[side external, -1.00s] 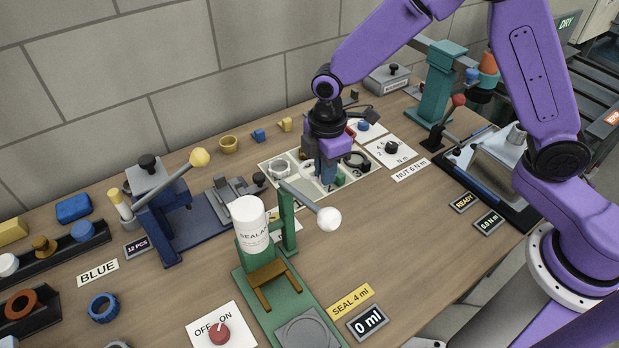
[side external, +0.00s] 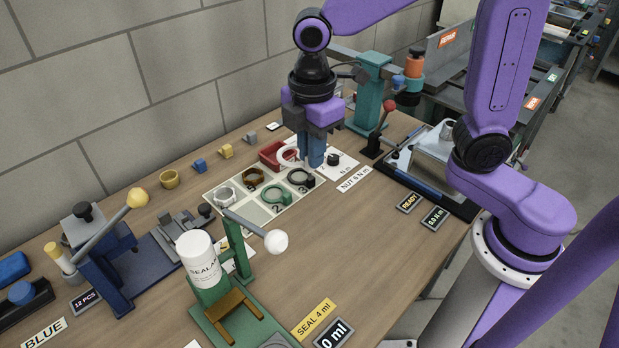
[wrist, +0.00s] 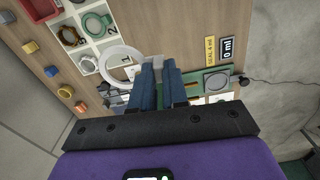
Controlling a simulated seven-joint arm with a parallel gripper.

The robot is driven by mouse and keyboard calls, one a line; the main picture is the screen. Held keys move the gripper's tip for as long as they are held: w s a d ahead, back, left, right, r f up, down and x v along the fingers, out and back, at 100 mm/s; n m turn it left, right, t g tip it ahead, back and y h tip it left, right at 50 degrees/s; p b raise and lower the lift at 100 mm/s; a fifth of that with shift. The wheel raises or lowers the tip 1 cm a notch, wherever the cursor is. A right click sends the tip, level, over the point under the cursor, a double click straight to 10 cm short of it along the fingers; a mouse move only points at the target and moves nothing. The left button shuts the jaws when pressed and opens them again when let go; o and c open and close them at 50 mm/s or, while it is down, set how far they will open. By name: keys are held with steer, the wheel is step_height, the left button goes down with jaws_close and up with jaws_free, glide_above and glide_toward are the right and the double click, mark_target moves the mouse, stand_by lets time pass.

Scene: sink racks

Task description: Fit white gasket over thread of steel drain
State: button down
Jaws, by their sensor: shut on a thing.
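My gripper (side external: 316,163) is shut on the white gasket (side external: 281,156), a flat white ring that sticks out to the left of the fingers, above the table. In the wrist view the gasket (wrist: 102,63) shows as a wide ring beside the blue fingertips (wrist: 160,64); the fingers cover its near edge.
Brown, green and black rings share the tray (side external: 274,194). A red bin (side external: 270,154) lies behind. A red-knobbed lever (side external: 388,107) and a teal stand (side external: 368,90) are at right.

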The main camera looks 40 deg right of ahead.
step_height(320, 180, up, 9)
steer(key=w+d+m, duration=0.5)
steer(key=d, duration=0.8)
steer(key=s+d+m, duration=0.2)
steer(key=d+m, duration=0.2)
steer(key=d, duration=0.6)
steer(key=s+d+m, duration=0.2)
steer(key=d+m, duration=0.2)
steer(key=d, duration=0.6)
steer(key=s+d+m, duration=0.4)
steer(key=s+d, duration=0.3)
steer(key=s, duration=0.1)
step_height(320, 180, down, 15)
steer(key=shift+s+d+f, duration=0.1)
steer(key=shift+f, duration=2.95)
